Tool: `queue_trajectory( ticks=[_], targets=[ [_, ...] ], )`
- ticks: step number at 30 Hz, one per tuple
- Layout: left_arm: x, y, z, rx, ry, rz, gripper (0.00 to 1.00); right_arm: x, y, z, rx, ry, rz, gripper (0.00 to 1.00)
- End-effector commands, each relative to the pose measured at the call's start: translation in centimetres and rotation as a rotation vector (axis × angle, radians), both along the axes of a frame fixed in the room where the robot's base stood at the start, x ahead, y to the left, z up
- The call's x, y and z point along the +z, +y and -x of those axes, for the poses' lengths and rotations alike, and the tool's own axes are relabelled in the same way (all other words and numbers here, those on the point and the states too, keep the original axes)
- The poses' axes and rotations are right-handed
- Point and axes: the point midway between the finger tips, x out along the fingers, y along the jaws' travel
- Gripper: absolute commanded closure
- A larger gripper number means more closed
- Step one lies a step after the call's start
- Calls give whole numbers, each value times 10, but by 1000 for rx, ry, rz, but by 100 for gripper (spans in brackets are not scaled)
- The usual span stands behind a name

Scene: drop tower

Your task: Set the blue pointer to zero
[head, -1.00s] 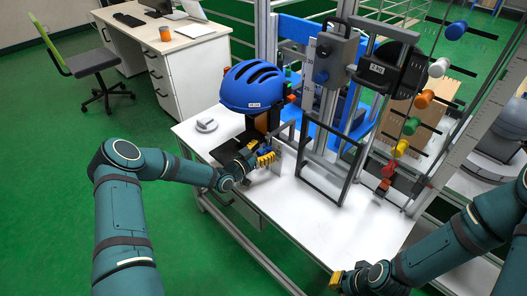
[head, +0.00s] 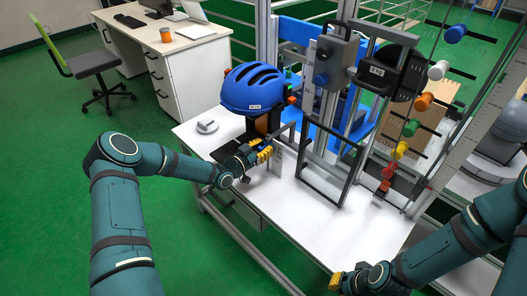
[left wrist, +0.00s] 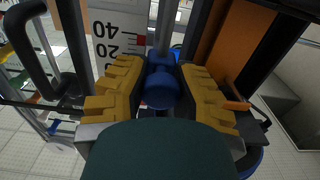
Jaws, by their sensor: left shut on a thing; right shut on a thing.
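A blue knob, which I take for the blue pointer (left wrist: 161,86), sits in front of a vertical grey rod in the left wrist view. My left gripper (left wrist: 160,82) is shut on it, with the yellow finger pads on either side. In the head view my left gripper (head: 264,153) is just below the blue helmet, and the knob is hidden. A white scale (left wrist: 115,35) with 40 and 20 and a red mark stands behind; its zero is not visible. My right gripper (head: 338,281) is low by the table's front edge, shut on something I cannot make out.
A blue helmet (head: 253,87) sits on its stand above my left gripper. A black frame (head: 335,178) stands on the white table (head: 305,228) to the right. Coloured knobs (head: 411,127) line the right side. The table front is clear.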

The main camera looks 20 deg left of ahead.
Motion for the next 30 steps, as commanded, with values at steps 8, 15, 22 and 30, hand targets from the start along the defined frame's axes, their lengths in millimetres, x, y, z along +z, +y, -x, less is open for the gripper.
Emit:
queue_trajectory(
  ticks=[8,15,22,30],
  targets=[
    [15,-1,-2,2,-12,3,100,2,0,0,0,1,0,100],
    [14,-1,-2,1,-10,2,39,2,0,0,0,1,0,100],
    [12,0,0,1,-6,1,39,2,0,0,0,1,0,100],
    [12,14,28,2,-5,0,39,2,0,0,0,1,0,100]
  ],
)
